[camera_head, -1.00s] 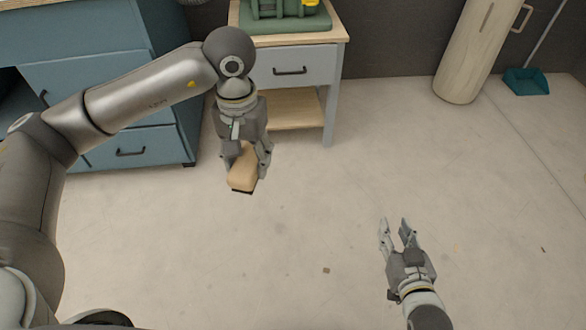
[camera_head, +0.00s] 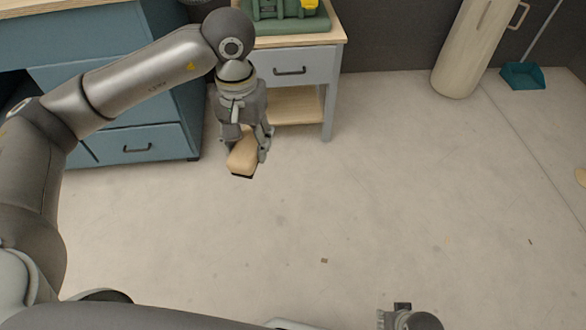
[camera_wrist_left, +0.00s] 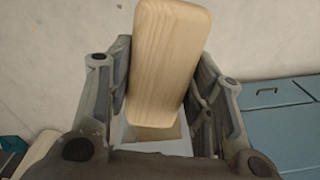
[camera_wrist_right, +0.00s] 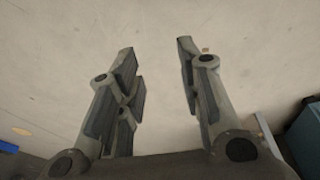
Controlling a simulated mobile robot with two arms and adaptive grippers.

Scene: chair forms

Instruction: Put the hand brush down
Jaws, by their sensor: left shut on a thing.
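The hand brush (camera_head: 242,160) has a pale wooden block and a dark underside. My left gripper (camera_head: 247,147) is shut on it and holds it above the floor in front of the small side table. In the left wrist view the brush's wood (camera_wrist_left: 168,60) stands between the two fingers; its bristles are hidden there. My right gripper shows only in part at the bottom edge of the head view, with its fingertips hidden. In the right wrist view the right gripper (camera_wrist_right: 158,52) is open and empty over bare floor.
A blue cabinet (camera_head: 140,140) is at left. A pale cylinder (camera_head: 465,60) and teal dustpan (camera_head: 523,76) are at the back right. The middle floor is clear.

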